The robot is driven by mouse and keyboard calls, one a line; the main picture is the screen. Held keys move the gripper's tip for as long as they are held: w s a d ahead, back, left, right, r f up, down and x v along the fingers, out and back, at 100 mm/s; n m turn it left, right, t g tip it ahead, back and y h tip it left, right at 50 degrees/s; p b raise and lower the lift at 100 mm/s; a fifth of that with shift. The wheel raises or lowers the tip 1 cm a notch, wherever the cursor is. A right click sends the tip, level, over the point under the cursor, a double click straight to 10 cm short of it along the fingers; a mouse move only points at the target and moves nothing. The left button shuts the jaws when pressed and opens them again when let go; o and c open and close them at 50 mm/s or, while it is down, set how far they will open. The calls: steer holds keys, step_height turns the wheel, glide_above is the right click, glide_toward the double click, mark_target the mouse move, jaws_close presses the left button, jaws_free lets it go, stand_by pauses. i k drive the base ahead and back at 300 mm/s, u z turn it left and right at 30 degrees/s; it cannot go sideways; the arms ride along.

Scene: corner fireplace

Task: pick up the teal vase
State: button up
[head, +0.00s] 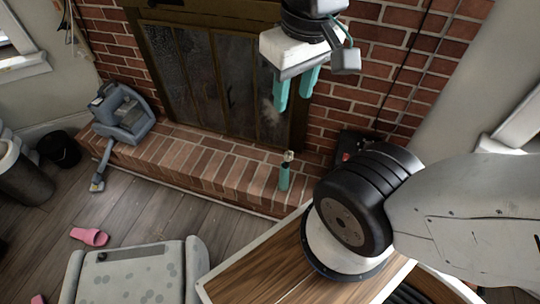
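The teal vase (284,177) is small and narrow, with a pale brownish top. It appears to stand upright on the brick hearth, near its front edge and right end. My gripper (295,92) hangs with its two teal fingers pointing down, in front of the fireplace in the picture. The fingers are apart with nothing between them. The gripper shows above the vase in the picture, clearly apart from it; its exact distance cannot be told from this one view.
The brick hearth (190,160) runs below the glass fireplace doors (222,80). A grey vacuum-like machine (124,112) stands on the hearth's left part. A grey spotted chair or cushion (135,275), a pink slipper (89,236) and a dark bin (60,148) are on the floor at left.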

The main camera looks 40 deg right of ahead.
mark_target(284, 177)
steer(key=u, duration=0.55)
steer(key=k, duration=1.3)
steer(key=i, duration=0.75)
steer(key=z, duration=0.15)
